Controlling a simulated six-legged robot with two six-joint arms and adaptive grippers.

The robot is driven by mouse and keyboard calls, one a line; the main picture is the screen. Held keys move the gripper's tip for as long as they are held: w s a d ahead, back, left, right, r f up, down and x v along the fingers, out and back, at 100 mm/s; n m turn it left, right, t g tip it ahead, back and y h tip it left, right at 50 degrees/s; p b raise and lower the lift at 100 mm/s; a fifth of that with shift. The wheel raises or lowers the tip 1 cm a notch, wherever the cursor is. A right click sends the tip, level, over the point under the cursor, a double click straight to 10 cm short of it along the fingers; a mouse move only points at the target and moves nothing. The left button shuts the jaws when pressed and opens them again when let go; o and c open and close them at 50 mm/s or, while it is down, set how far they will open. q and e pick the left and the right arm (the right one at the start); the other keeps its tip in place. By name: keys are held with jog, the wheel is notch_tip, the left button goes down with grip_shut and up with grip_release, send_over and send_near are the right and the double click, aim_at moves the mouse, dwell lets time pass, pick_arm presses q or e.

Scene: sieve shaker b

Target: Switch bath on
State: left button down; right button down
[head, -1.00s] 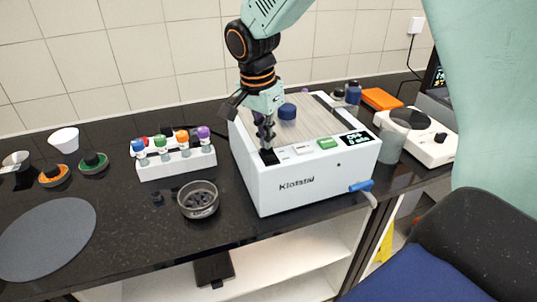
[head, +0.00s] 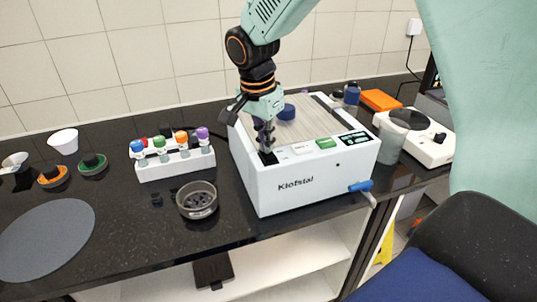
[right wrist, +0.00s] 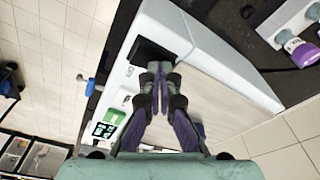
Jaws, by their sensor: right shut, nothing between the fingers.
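The bath is a white box (head: 310,192) with lettering on its front and a wood-grain lid (head: 300,122). A black switch (head: 269,158) sits at the front left corner of its top; it also shows in the right wrist view (right wrist: 148,50). A small dark display (head: 354,139) with light characters is at the front right. My right gripper (head: 266,147) is shut and empty, pointing down with its fingertips at the switch. In the right wrist view the fingertips (right wrist: 160,68) overlap the switch's edge; I cannot tell whether they touch. My left gripper is not in view.
A blue-handled tap (head: 361,186) sticks out at the front right. A grey beaker (head: 389,144) and a white hotplate (head: 425,145) stand to the right.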

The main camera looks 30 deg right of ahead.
jog(key=shift+w, duration=0.1)
jog(key=shift+r+p, duration=0.5)
jog(key=shift+p, duration=0.05)
jog(key=shift+r+p, duration=0.85)
jog(key=shift+r, duration=0.1)
notch_tip(320, 180, up, 3)
jog(key=p, duration=0.2)
jog(key=shift+f+p, duration=0.1)
jog(key=shift+p, duration=0.2)
jog(key=shift+r+p, duration=0.6)
jog(key=shift+r, duration=0.05)
jog(key=shift+f, duration=0.1)
